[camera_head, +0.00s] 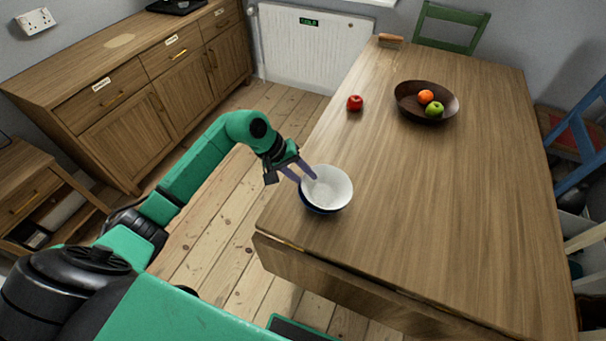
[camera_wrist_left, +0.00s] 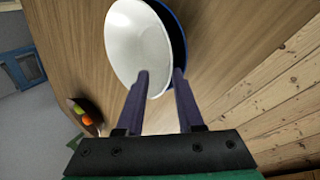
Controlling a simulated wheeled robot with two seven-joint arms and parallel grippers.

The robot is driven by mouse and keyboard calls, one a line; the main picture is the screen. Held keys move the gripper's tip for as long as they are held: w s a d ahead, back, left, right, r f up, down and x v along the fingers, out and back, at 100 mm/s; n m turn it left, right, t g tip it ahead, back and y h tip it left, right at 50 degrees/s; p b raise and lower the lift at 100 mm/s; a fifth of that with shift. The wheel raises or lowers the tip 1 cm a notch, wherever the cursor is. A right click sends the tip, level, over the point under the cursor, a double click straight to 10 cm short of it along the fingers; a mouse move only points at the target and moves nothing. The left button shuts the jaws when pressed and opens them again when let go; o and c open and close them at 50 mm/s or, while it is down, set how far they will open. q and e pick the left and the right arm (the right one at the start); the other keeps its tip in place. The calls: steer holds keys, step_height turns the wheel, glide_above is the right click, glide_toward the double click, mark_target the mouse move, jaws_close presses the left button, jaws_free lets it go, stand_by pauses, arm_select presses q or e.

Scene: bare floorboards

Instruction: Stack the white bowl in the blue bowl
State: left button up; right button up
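The white bowl (camera_head: 330,186) sits in the blue bowl (camera_head: 322,210) near the left edge of the wooden table. Only a dark blue rim of the lower bowl shows beneath it. In the left wrist view the white bowl (camera_wrist_left: 135,45) covers most of the blue bowl (camera_wrist_left: 178,35). My left gripper (camera_head: 308,179) is at the bowls' left rim, its fingers apart. In the wrist view the left gripper (camera_wrist_left: 160,78) has one finger over the white bowl's inside and the other toward the blue bowl's side, with a clear gap between them. My right gripper is not in view.
A brown bowl (camera_head: 404,101) with an orange and a green apple stands farther back on the table (camera_head: 450,200). A red apple (camera_head: 355,103) lies near the table's left edge. A green chair (camera_head: 450,28) stands behind. The table's middle and front are clear.

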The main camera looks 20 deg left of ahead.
arm_select(q)
steer(key=shift+r+p, duration=0.55)
steer(key=shift+r, duration=0.15)
steer(key=shift+a+r+b, duration=0.15)
steer(key=shift+a+b, duration=0.1)
steer(key=shift+b, duration=0.1)
steer(key=b+v, duration=0.2)
steer(key=v, duration=0.9)
steer(key=shift+s, duration=0.1)
